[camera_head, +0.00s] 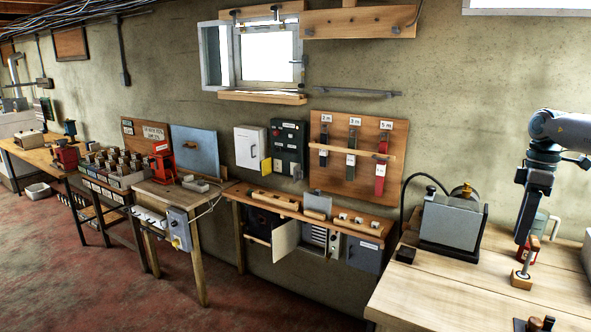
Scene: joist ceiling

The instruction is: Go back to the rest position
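My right arm comes in from the upper right, and my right gripper (524,243) points down over the right end of the wooden workbench (410,298). Its dark fingers show nearly edge-on, so I cannot tell whether they are open or shut. A small wooden block with a thin metal post (521,281) stands on the bench just below the fingertips. Whether the fingers touch the post is unclear. My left gripper is not in view.
A grey metal machine (450,226) stands on the bench left of my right gripper. A red item (527,254) is close behind it. Dark knobs (534,324) show at the bottom edge. A lower wooden shelf (300,212) stands against the wall.

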